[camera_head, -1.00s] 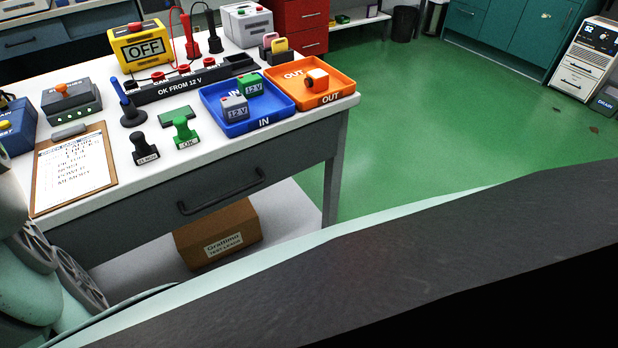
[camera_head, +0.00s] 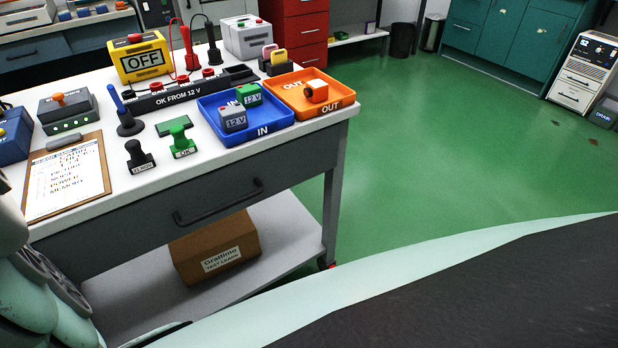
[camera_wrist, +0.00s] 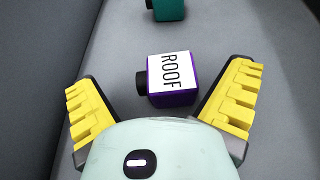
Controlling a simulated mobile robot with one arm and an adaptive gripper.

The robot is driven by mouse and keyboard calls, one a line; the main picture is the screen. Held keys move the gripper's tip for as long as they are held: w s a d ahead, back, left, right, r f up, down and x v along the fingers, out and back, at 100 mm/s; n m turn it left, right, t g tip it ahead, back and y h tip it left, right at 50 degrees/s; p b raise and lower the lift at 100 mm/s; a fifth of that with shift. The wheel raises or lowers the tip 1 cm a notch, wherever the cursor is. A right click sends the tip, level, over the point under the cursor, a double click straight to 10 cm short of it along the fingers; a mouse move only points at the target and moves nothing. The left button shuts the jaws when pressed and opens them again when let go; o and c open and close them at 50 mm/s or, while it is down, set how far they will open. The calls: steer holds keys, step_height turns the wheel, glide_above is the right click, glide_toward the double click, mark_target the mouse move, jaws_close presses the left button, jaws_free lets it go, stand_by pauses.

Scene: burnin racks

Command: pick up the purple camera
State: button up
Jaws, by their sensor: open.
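The purple camera (camera_wrist: 172,84) is in the wrist view, a small box with a white top face marked ROOF and a black lens on its left side. It rests on a grey surface. My gripper (camera_wrist: 158,78) is open, its yellow ribbed fingers to the left and right of the purple camera, with a gap on both sides. Neither finger visibly touches it. I cannot tell how far above the surface the fingers are. The purple camera and my gripper do not show in the head view.
A teal camera (camera_wrist: 168,10) lies beyond the purple one. A grey wall rises at the left in the wrist view. In the head view, a workbench (camera_head: 100,192) holds a blue IN tray (camera_head: 262,140) and an orange OUT tray (camera_head: 335,100) containing an orange camera (camera_head: 316,92).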

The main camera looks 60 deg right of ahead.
steer(key=shift+a+f, duration=0.15)
steer(key=shift+a, duration=0.15)
steer(key=shift+c, duration=0.2)
steer(key=shift+d, duration=0.1)
steer(key=c, duration=1.3)
steer(key=shift+o, duration=0.2)
